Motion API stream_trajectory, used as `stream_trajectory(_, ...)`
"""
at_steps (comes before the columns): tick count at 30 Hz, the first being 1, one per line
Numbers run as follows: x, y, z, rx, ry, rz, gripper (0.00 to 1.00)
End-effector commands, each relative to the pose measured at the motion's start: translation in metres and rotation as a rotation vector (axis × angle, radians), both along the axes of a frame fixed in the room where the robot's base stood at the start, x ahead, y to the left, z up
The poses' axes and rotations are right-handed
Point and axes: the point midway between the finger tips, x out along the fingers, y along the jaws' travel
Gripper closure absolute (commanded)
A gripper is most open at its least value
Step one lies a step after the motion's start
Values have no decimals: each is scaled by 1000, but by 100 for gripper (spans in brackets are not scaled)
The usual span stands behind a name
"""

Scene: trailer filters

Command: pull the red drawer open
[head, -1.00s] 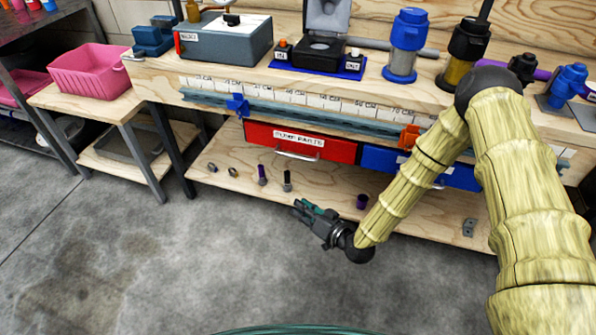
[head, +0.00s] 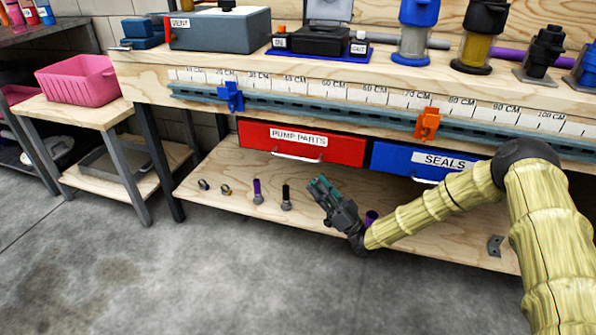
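The red drawer (head: 330,147), labelled PUMP PARTS, hangs under the workbench top, left of the blue drawer. Its front looks closed, and its pale bar handle (head: 297,157) runs along the lower edge. My gripper (head: 321,186) is below and slightly right of that handle, in front of the lower shelf, apart from the drawer. Its fingers point up and left. They are small and overlap in this view, so I cannot tell whether they are open or shut. Nothing shows held in them.
The blue SEALS drawer (head: 430,163) is right of the red one. Blue (head: 230,96) and orange (head: 427,123) clamps sit on the rail above. Bolts (head: 258,192) and a purple cup (head: 371,217) stand on the lower shelf (head: 215,172). The floor (head: 190,270) in front is clear.

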Motion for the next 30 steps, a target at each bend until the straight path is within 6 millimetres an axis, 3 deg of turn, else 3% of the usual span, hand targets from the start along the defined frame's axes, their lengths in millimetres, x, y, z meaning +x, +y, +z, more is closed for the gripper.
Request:
stream_trajectory(7, 5, 3, 7, 10, -23, 5, 81)
stream_trajectory(21, 29, 48, 55, 9, -22, 6, 81)
stream_trajectory(30, 38, 63, 73, 9, -19, 6, 81)
